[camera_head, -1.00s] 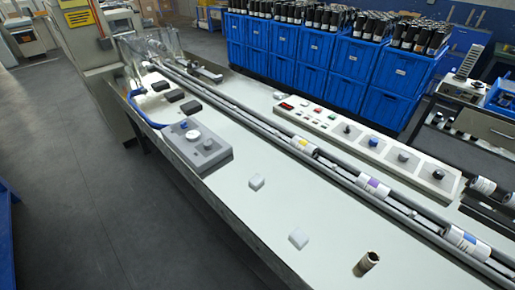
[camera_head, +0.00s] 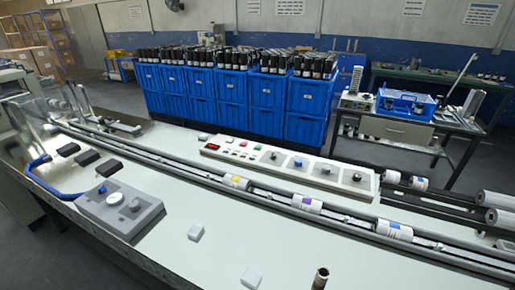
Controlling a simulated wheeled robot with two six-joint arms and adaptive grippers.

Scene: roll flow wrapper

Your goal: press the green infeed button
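A long white control panel (camera_head: 341,179) stands on the machine table behind the roller track. The button labels are too small to read, so I cannot tell which is marked infeed. Neither of my grippers shows in the view.
The roller track with several labelled rolls, one a purple-banded roll (camera_head: 306,203), runs in front of the panel. A grey control box (camera_head: 120,209), two small white blocks and a short tube (camera_head: 320,279) are on the white table (camera_head: 170,265). Blue crates (camera_head: 305,96) stand behind.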

